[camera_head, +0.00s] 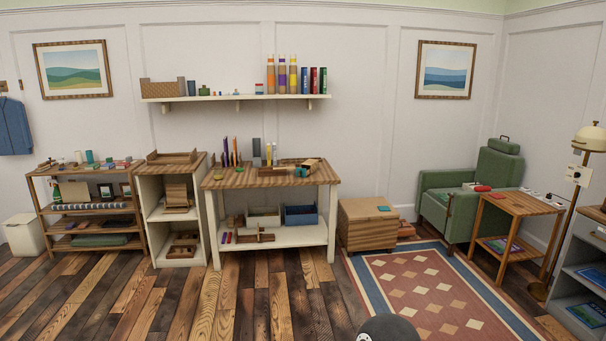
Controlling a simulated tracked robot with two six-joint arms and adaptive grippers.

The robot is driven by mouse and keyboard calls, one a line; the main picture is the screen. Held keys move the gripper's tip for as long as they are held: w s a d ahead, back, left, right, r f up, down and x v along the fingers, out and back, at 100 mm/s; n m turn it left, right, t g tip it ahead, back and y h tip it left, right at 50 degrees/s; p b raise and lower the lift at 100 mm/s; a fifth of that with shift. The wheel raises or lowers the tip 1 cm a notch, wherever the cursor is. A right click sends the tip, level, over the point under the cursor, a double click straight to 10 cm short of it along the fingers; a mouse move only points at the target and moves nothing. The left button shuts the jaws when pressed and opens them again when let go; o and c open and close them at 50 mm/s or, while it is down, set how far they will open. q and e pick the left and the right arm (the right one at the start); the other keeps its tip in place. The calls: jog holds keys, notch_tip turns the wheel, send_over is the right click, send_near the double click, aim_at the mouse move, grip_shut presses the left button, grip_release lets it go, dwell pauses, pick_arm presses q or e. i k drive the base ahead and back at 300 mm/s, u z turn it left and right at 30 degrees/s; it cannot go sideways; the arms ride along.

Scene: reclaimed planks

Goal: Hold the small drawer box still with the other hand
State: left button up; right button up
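No gripper of mine shows in the head view. I cannot pick out the small drawer box for certain. A small wooden box-like item (311,164) lies at the right end of the wooden-topped workbench (250,181), among other small things. It is too small to tell whether it has a drawer. Nothing is seen touching it.
A wooden chest (367,225) stands on the floor right of the workbench. A low shelf unit (45,222) and a white cabinet (147,195) stand left. A green armchair (465,184) and side table (518,203) are right. The plank floor in front is clear, with a patterned rug (425,292).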

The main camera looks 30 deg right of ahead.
aim_at(305, 170)
jog(key=z, duration=0.2)
jog(key=i, duration=0.55)
jog(key=z, duration=1.05)
jog(key=i, duration=1.3)
jog(key=z, duration=0.85)
jog(key=i, duration=1.75)
jog(key=u, duration=0.2)
jog(key=i, duration=1.55)
jog(key=u, duration=1.2)
jog(key=i, duration=0.9)
jog(key=u, duration=0.45)
jog(key=k, duration=0.8)
jog(key=u, duration=0.05)
